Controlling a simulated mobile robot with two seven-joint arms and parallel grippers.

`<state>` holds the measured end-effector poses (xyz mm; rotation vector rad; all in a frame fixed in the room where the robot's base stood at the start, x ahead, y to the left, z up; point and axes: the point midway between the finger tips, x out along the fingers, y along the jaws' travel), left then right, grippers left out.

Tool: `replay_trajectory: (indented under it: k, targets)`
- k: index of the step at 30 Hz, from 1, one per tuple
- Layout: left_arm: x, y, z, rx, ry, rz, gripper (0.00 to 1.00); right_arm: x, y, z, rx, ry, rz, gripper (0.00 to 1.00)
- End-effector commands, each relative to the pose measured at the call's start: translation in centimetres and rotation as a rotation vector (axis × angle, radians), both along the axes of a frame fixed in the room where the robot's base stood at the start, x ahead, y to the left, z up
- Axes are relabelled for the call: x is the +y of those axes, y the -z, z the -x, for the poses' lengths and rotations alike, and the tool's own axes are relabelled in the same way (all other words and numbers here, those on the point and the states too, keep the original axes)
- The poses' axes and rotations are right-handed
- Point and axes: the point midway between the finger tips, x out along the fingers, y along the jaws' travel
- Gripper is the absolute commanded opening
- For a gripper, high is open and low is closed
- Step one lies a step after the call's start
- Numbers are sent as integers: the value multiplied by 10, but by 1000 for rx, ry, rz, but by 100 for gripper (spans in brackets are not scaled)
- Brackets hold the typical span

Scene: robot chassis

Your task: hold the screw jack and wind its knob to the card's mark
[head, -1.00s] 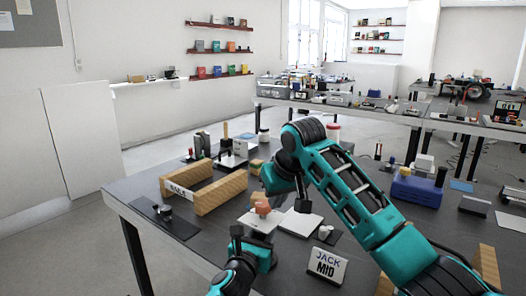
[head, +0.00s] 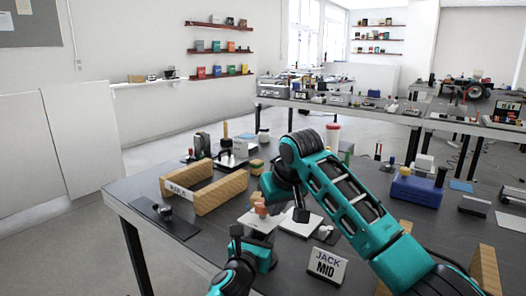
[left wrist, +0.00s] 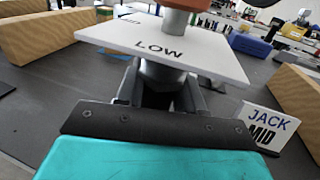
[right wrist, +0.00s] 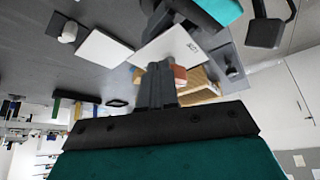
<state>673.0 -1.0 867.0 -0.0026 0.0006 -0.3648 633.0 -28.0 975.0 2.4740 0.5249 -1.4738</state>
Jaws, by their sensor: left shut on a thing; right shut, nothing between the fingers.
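The screw jack has an orange knob (head: 261,209) above a white plate (left wrist: 155,42) marked LOW. In the left wrist view the knob (left wrist: 187,4) is cut by the top edge. My left gripper (left wrist: 165,98) is shut on the jack's grey body (left wrist: 158,78) below the plate. My right gripper (right wrist: 157,80) is shut and empty, its fingertips close beside the knob (right wrist: 180,75); I cannot tell whether they touch. The card (head: 326,266) reads JACK MID and stands in front, right of my left gripper.
A second white plate (head: 300,222) lies right of the jack. Wooden rails (head: 220,192) stand to the left, with a dark pad and small knob (head: 165,213) near the table edge. A blue box (head: 417,190) is at the right. Dark tabletop is bare around the card.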

Motion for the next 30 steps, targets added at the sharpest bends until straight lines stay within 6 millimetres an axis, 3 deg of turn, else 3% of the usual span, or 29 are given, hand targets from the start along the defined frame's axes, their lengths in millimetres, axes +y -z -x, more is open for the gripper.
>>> replay_trajectory:
  k: [30]
  targets:
    - [-2, 0, 1, -2, 6, -6, 0, 20, -1, 8, -4, -3, -5, 0]
